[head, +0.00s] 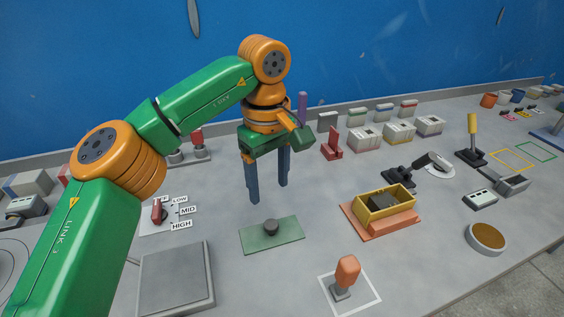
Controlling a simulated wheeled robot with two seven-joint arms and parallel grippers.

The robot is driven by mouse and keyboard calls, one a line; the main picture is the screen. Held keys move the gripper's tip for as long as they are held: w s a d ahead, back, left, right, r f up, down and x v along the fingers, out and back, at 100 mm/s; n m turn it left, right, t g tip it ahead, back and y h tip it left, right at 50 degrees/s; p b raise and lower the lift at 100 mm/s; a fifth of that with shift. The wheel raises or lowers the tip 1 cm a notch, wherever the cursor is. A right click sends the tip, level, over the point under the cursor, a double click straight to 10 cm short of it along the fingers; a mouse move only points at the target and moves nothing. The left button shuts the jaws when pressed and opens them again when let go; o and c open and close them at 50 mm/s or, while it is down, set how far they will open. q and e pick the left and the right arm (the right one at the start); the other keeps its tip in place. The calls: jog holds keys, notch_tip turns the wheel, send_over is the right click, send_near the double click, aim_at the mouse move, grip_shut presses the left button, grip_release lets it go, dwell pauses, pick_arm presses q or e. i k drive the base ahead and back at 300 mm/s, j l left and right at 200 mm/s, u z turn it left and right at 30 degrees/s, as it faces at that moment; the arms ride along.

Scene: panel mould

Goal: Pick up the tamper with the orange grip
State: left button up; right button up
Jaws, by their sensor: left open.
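The tamper with the orange grip (347,269) stands upright near the front edge of the table, inside a white square outline (370,298). Its base is dark grey. My left gripper (269,194) points down with its two dark fingers apart and nothing between them. It is above the table, behind and to the left of the tamper, clear of it. My right gripper is not in view.
A green plate (289,234) with a dark knob lies between gripper and tamper. A yellow mould (372,215) sits on an orange base behind the tamper. A grey slab (175,280) is at the front left. A yellow-handled tool (472,125) stands farther right.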

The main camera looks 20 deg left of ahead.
aim_at(348, 269)
jog(key=k, duration=1.5)
